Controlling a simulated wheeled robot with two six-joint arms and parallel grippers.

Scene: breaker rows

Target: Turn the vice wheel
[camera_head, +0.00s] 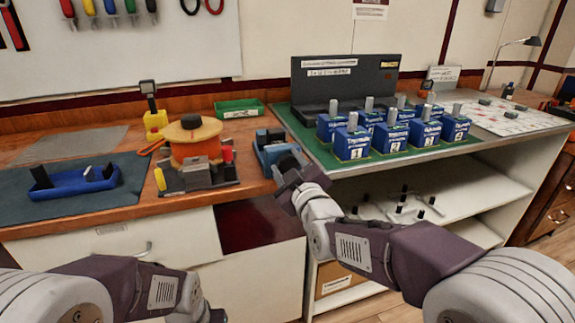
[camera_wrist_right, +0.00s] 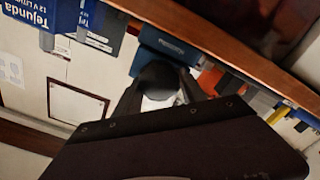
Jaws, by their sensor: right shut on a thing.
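The blue vice (camera_head: 268,144) sits at the right end of the wooden bench, near its front edge. It also shows as a blue block in the right wrist view (camera_wrist_right: 166,46). My right gripper (camera_head: 287,172) is at the front of the vice and hides most of its wheel in the head view. In the right wrist view, the dark round vice wheel (camera_wrist_right: 158,76) lies between the two fingers of this gripper (camera_wrist_right: 160,90), which is shut on it. My left arm is low at the left; its gripper fingers do not show.
Blue battery boxes (camera_head: 352,143) stand on a green mat (camera_head: 400,156) right of the vice. An orange spool (camera_head: 194,138), green tray (camera_head: 239,109) and blue holder (camera_head: 72,184) are to its left. A shelf (camera_head: 470,190) is below the right counter.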

